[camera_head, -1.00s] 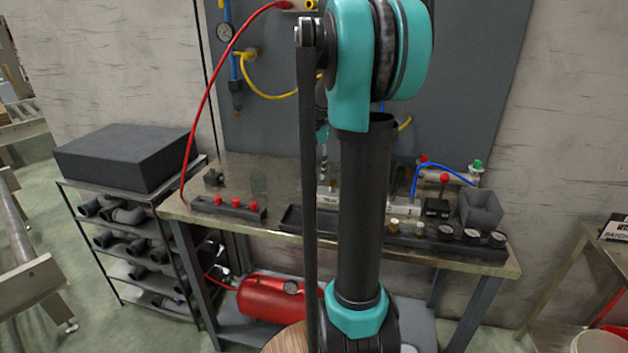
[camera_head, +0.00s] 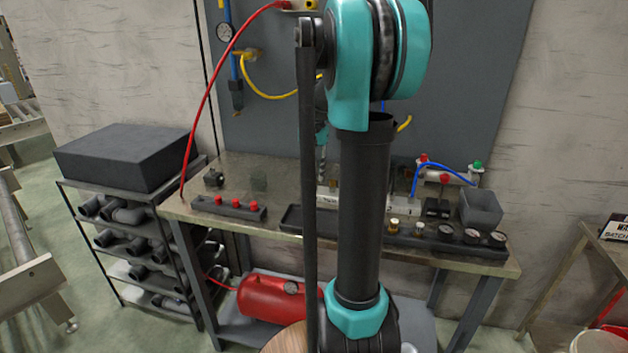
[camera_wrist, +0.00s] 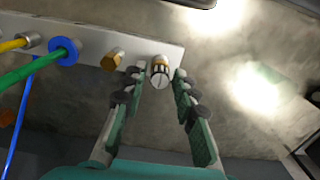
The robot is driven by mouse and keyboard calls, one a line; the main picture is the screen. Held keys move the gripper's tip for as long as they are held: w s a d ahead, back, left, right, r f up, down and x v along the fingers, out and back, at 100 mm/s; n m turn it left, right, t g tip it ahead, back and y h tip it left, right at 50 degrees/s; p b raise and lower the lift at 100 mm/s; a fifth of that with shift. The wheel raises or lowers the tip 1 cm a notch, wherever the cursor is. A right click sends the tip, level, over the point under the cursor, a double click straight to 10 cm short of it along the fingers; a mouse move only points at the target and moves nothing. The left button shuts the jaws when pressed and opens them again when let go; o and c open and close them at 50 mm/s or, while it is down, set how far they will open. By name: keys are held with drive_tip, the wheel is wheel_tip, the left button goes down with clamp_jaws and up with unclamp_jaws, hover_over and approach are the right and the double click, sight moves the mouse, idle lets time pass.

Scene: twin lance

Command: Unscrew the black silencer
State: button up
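A short round fitting (camera_wrist: 159,72), with a pale slotted end and a dark-and-brass collar, projects from the grey manifold block (camera_wrist: 88,42) in the wrist view. It seems to be the silencer, though little black shows on it. My gripper (camera_wrist: 157,80) is open, with one fingertip on each side of this fitting. I cannot tell whether either finger touches it. A brass hex fitting (camera_wrist: 112,60) is just left of the left fingertip. In the head view the manifold block (camera_head: 335,198) is on the bench, partly hidden by my arm, and the fingertips cannot be made out.
A green tube in a blue ring (camera_wrist: 63,51) and a yellow tube (camera_wrist: 15,43) leave the block further left. On the bench (camera_head: 285,180) are a rail with red knobs (camera_head: 230,207), a black tray (camera_head: 292,218), several gauges (camera_head: 472,236), a grey bin (camera_head: 482,208) and a blue-hosed cylinder (camera_head: 447,176).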

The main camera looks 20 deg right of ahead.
drive_tip(key=m, duration=0.6)
drive_tip(key=shift+m, duration=0.3)
drive_tip(key=m, duration=0.7)
drive_tip(key=shift+c, duration=0.6)
